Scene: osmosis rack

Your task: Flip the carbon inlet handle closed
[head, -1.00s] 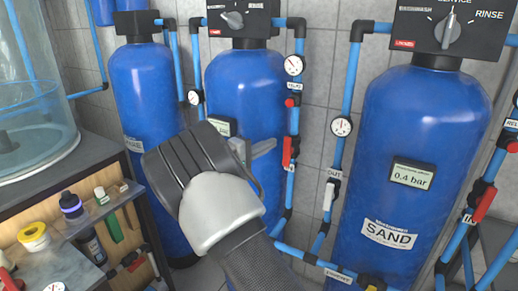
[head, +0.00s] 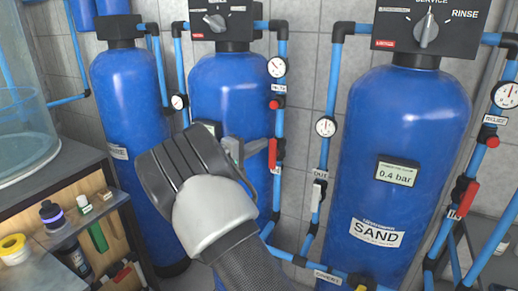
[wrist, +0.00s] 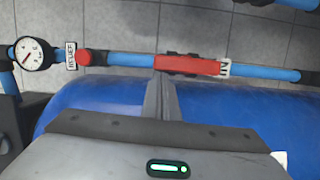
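The red carbon inlet handle (head: 273,153) is on the vertical blue pipe right of the middle blue tank (head: 230,95). It lies along the pipe. In the wrist view the red handle (wrist: 190,65) runs along the pipe beside an "IN" label. My gripper (head: 262,147) is in front of the middle tank, its fingertips just left of the handle. In the wrist view my gripper's fingers (wrist: 160,84) lie side by side with nothing between them, tips close to the handle's near edge. Whether they touch it I cannot tell.
A sand tank (head: 405,130) stands at the right with another red handle (head: 468,198). A pale handle (head: 317,195) is on the pipe between the tanks. Gauges (head: 277,67) sit on the pipes. A cluttered bench (head: 35,195) is at the left. The tiled wall is behind.

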